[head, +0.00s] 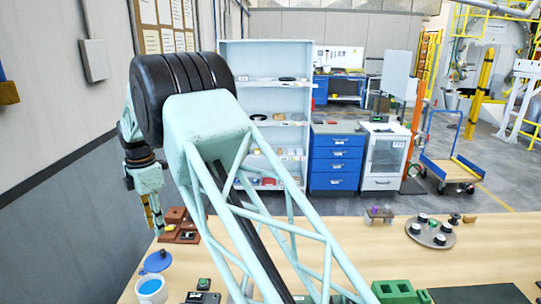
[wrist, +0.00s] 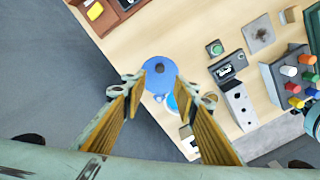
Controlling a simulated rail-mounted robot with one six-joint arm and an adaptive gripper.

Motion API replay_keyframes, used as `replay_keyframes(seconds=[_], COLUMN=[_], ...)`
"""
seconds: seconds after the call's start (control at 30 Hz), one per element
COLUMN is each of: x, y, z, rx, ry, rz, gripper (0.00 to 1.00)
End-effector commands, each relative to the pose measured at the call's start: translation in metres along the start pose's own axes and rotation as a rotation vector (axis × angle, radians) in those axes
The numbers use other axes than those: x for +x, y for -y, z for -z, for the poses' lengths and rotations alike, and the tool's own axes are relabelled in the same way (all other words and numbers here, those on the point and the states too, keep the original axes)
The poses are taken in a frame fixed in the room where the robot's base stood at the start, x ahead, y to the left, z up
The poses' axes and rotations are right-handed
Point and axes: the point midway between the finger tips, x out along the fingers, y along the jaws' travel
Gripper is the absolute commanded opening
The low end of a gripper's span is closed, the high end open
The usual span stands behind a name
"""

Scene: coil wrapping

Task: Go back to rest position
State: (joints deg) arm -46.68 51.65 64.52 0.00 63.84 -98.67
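My gripper (head: 152,222) hangs at the left in the head view, over the left end of the wooden table (head: 480,234). In the wrist view my gripper (wrist: 160,84) has its two yellow-padded fingers spread apart, with nothing held between them. A round blue lid (wrist: 158,72) shows beyond the fingertips on the table. A white cup with blue contents (head: 151,287) stands near the lid in the head view; in the wrist view the right finger partly hides it.
Brown blocks (head: 178,226) sit by the gripper. A round tray (head: 430,238) with several knobs and green blocks (head: 398,291) stand further right. In the wrist view, a box of coloured pegs (wrist: 294,77) is at the right. The grey wall (head: 60,120) is close on the left.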

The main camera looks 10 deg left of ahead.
Motion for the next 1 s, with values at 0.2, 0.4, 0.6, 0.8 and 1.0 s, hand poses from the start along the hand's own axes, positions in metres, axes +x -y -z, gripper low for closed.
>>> replay_keyframes(seconds=[0.2,0.4,0.6,0.8,1.0], x=[-0.012,-0.037,-0.066,-0.094,-0.120], y=[0.009,0.029,0.058,0.091,0.127], z=[-0.016,-0.048,-0.086,-0.122,-0.154], rx=[0.042,0.137,0.258,0.381,0.501], ry=[0.004,0.012,0.022,0.031,0.039], rz=[-0.008,-0.027,-0.047,-0.071,-0.093], gripper=[0.27,0.27,0.27,0.27,0.27])
